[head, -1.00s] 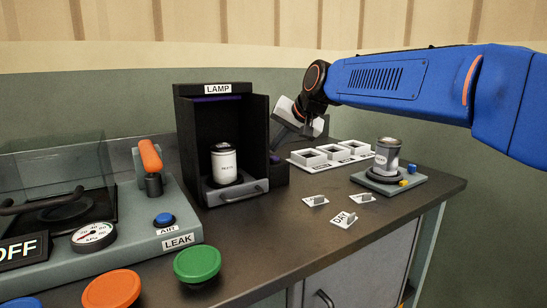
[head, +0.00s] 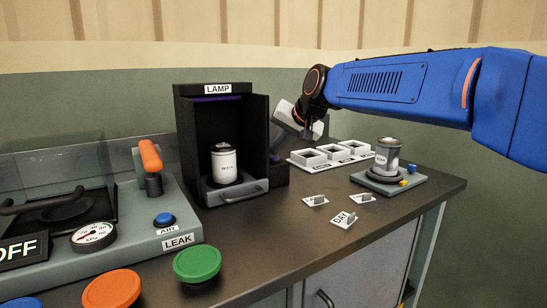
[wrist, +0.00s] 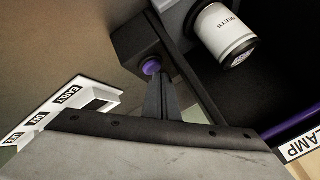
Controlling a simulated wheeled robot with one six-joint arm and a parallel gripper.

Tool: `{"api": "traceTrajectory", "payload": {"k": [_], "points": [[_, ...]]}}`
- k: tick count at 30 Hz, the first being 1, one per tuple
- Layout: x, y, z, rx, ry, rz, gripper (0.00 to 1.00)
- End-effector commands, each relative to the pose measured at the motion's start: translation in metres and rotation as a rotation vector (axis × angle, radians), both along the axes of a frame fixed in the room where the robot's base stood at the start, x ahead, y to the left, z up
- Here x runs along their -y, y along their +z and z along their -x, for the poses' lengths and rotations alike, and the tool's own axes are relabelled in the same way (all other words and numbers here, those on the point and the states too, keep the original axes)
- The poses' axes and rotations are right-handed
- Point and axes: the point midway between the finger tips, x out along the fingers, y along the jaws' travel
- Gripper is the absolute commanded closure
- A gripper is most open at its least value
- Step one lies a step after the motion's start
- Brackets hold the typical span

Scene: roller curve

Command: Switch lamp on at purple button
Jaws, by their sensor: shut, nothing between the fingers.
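The lamp box (head: 222,140) is a black open-front cabinet labelled LAMP, with a dark purple strip (head: 217,99) under its top. A white can (head: 224,165) stands inside; the strip casts no evident light on it. The round purple button (wrist: 151,67) sits on a small dark block (wrist: 143,40) beside the cabinet in the wrist view. My gripper (wrist: 155,78) is shut and empty, its fingertips right at the button and overlapping its edge in view; I cannot tell whether they touch. In the head view my gripper's grey body is right of the cabinet, its fingertips mostly hidden.
White square trays (head: 331,153) stand right of the lamp box, close to my gripper. A can on a grey stand (head: 388,178) is further right. Several small label tags lie in front. A leak station (head: 150,225) is at left, with green (head: 197,264) and orange (head: 111,289) discs before it.

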Motion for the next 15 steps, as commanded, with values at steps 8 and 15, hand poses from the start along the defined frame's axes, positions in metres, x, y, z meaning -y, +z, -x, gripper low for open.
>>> {"api": "traceTrajectory", "payload": {"k": [8, 15], "points": [[0.0, -0.0026, 0.0, 0.0, 0.0, 0.0, 1.0], [0.0, -0.0049, -0.0001, 0.0, 0.0, 0.0, 1.0]]}}
